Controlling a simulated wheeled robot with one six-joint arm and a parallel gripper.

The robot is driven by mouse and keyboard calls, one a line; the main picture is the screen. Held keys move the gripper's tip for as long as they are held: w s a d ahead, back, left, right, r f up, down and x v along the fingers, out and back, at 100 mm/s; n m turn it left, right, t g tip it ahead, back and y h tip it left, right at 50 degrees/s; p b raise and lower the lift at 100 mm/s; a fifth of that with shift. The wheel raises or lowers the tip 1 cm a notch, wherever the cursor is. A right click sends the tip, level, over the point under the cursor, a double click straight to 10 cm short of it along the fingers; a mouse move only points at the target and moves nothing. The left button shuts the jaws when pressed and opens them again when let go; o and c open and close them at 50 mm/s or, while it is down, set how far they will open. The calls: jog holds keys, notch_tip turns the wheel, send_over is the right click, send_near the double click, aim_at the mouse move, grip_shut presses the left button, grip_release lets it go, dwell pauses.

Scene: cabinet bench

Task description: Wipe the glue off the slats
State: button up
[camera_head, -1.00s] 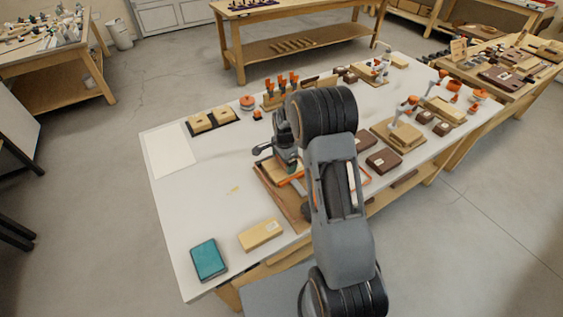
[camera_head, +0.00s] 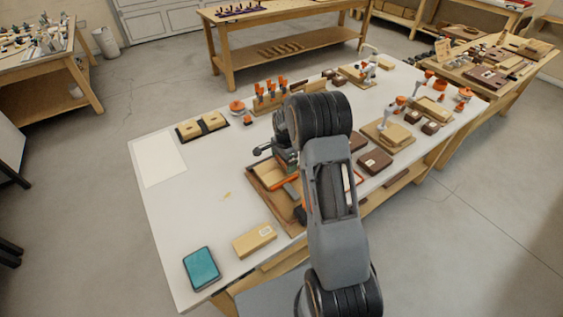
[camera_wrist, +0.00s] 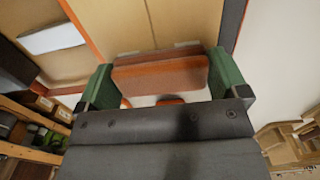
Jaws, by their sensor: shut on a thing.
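My gripper (camera_wrist: 165,85) has green fingers and is shut on a reddish-brown block (camera_wrist: 160,76), which looks like a sponge or wiping pad. The block lies across pale tan slats (camera_wrist: 185,20), at or very near their surface; contact is hard to tell. Small whitish patches, possibly glue (camera_wrist: 187,44), show along the block's far edge. In the head view my gripper (camera_head: 287,165) is over the wooden board (camera_head: 262,178) with an orange edge, and my arm hides the board's right part.
A teal box (camera_head: 202,268) and a tan block (camera_head: 254,241) lie on the white bench (camera_head: 180,215) at the near left. Two tan blocks sit on a dark tray (camera_head: 203,127) behind. Dark brown blocks (camera_head: 375,161) lie right of my arm. The bench's left part is mostly clear.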

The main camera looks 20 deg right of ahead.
aim_at(267, 173)
jog(key=shift+w+d, duration=0.1)
jog(key=shift+d, duration=0.4)
jog(key=shift+a, duration=0.25)
jog(key=shift+s+a+f+b, duration=0.1)
jog(key=shift+s+a, duration=0.2)
jog(key=shift+a, duration=1.05)
jog(key=shift+s+a+r+b, duration=0.15)
jog(key=shift+s+a, duration=0.15)
jog(key=shift+a, duration=1.1)
jog(key=shift+s+a+f+b, duration=0.15)
jog(key=shift+s+a, duration=0.15)
jog(key=shift+a, duration=1.05)
jog(key=shift+a, duration=0.1)
jog(key=shift+s+a, duration=0.15)
jog(key=shift+a, duration=0.7)
jog(key=shift+d, duration=0.15)
jog(key=shift+w+d, duration=0.2)
jog(key=shift+d, duration=0.75)
